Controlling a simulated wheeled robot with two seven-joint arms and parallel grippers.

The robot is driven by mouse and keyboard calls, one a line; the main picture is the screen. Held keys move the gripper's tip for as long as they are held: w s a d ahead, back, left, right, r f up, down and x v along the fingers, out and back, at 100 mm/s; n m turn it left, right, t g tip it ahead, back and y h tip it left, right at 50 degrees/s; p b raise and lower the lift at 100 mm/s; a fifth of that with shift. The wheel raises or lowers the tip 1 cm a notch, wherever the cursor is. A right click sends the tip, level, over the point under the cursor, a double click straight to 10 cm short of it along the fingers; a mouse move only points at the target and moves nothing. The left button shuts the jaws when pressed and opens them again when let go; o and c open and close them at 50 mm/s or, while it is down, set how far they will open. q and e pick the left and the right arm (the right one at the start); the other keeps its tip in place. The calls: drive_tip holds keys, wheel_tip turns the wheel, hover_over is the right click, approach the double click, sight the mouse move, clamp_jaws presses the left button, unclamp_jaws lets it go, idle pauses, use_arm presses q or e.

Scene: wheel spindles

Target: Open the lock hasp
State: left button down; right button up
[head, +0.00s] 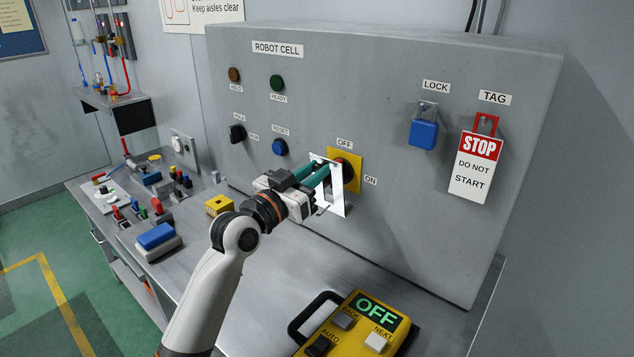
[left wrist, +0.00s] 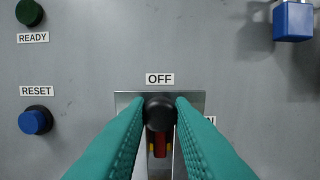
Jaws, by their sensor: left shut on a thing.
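The lock hasp appears as a bright metal plate (head: 336,200) standing in front of the yellow switch plate (head: 356,157) on the grey robot cell cabinet. In the left wrist view the hasp plate (left wrist: 196,99) lies just below the OFF label, with a red part (left wrist: 159,145) showing in its opening. My left gripper (head: 325,173) reaches the hasp with its teal fingers shut on a black knob (left wrist: 158,110). The fingers hide much of the hasp and switch. My right gripper is out of view.
A blue padlock (head: 423,134) and a STOP tag (head: 475,167) hang at the cabinet's right. Indicator lamps and a blue reset button (head: 280,147) are at left. A yellow pendant (head: 355,325) lies on the bench in front. Clutter fills the bench's left end.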

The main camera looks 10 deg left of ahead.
use_arm(q)
drive_tip(key=s+a+f+t+h+b, duration=0.1)
drive_tip(key=s+a+f+t+b, duration=0.1)
drive_tip(key=f+b, duration=0.4)
drive_tip(key=shift+s+b, duration=0.75)
drive_tip(key=shift+b, duration=0.2)
drive_tip(key=shift+a, duration=0.1)
